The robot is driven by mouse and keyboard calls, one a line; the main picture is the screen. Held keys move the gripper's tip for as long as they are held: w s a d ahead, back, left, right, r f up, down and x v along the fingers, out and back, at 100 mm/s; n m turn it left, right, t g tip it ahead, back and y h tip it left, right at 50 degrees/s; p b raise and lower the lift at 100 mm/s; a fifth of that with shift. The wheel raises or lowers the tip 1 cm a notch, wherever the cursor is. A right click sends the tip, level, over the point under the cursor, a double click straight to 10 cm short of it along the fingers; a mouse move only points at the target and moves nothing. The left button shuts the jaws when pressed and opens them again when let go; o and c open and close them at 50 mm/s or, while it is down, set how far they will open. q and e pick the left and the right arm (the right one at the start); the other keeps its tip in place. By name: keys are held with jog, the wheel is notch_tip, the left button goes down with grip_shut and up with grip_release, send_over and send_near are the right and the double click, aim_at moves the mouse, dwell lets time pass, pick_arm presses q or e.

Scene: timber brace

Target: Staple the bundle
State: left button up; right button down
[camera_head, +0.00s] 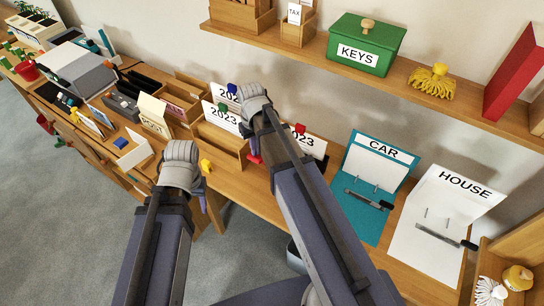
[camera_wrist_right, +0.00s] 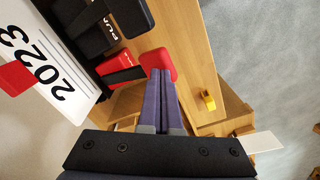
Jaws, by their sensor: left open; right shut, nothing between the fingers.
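In the wrist view my right gripper (camera_wrist_right: 166,75) is shut and empty, its purple fingertips over a red piece (camera_wrist_right: 158,60). Beside them is a red and black tool (camera_wrist_right: 120,65); a black body (camera_wrist_right: 125,18) there bears lettering, partly readable as "PUN". I cannot tell whether the fingers touch the red piece. A white "2023" sheet (camera_wrist_right: 52,68) with a red clip stands beside the tool; in the head view it (camera_head: 308,145) is partly behind my right arm. My left gripper (camera_head: 204,195) is open over the desk's front edge, fingers mostly hidden.
A yellow block (camera_head: 205,165) is near my left gripper. "CAR" (camera_head: 372,190) and "HOUSE" (camera_head: 436,225) folders lie to the right. A shelf (camera_head: 390,75) runs above the desk.

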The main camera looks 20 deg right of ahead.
aim_at(254, 160)
jog(key=shift+f+b, duration=1.8)
jog(key=shift+f, duration=0.25)
jog(key=shift+s+a+f+b, duration=0.4)
jog(key=shift+f+b, duration=0.2)
jog(key=shift+b, duration=0.1)
jog(key=shift+w, duration=0.1)
jog(key=shift+r, duration=0.15)
notch_tip(254, 160, up, 9)
jog(key=p, duration=0.9)
